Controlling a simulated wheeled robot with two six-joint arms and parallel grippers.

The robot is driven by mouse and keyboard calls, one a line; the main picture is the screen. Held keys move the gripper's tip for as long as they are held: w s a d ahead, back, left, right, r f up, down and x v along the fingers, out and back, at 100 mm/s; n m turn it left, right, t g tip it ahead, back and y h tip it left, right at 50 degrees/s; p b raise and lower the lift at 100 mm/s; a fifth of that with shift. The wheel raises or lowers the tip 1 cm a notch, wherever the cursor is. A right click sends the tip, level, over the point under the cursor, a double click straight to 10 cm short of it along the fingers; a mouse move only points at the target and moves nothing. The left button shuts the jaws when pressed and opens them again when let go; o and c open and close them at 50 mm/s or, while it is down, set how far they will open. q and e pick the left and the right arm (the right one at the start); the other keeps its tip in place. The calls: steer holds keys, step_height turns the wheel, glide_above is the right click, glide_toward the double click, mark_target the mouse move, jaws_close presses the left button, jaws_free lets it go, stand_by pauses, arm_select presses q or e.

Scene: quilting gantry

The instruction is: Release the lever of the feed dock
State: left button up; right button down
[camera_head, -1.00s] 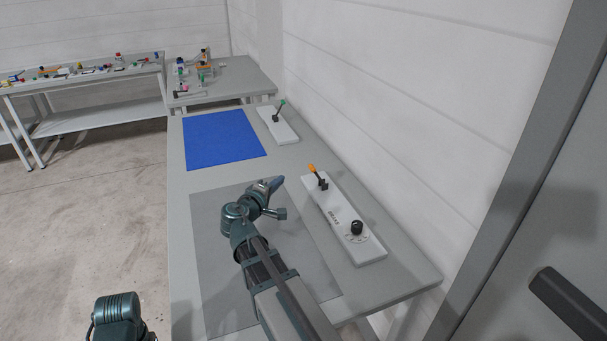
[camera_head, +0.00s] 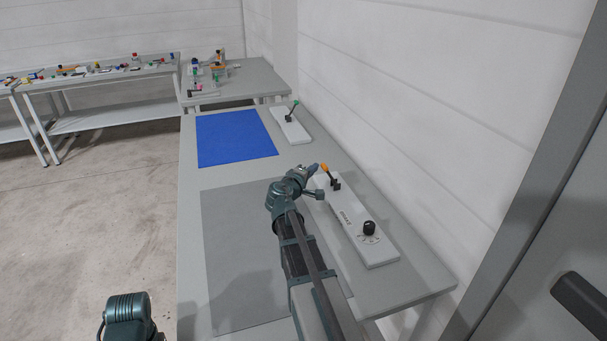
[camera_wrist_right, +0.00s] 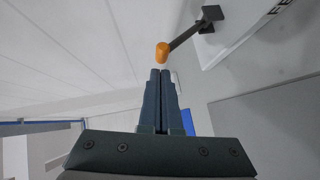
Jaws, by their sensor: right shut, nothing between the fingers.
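The lever has an orange knob (camera_head: 324,168) on a dark arm and stands at the far end of a white panel (camera_head: 384,249). In the right wrist view the orange knob (camera_wrist_right: 162,53) is straight ahead of my fingertips, and the panel (camera_wrist_right: 235,35) shows the letters "FE". My right gripper (camera_head: 315,169) is shut and empty, its tips right beside the knob. In the wrist view the shut fingers (camera_wrist_right: 160,72) point at the knob; I cannot tell whether they touch it. My left gripper is not in view.
The same panel carries a black dial (camera_head: 369,228). A second white panel with a green-tipped lever (camera_head: 294,103) stands farther back, beside a blue mat (camera_head: 235,138). A grey mat (camera_head: 240,250) lies under my right arm. A wall runs along the right.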

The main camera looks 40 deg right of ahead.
steer(key=shift+s+d+f, duration=0.15)
steer(key=shift+d, duration=0.3)
steer(key=s+d+r+m+y+p, duration=0.3)
steer(key=d+y+p, duration=0.4)
steer(key=p, duration=0.5)
steer(key=d+m, duration=0.1)
steer(key=d, duration=0.1)
steer(key=shift+d+m+p, duration=0.3)
steer(key=shift+d+m, duration=0.05)
steer(key=shift+m, duration=0.05)
steer(key=shift+r, duration=0.15)
steer(key=shift+r+p, duration=0.7)
steer(key=shift+p, duration=0.15)
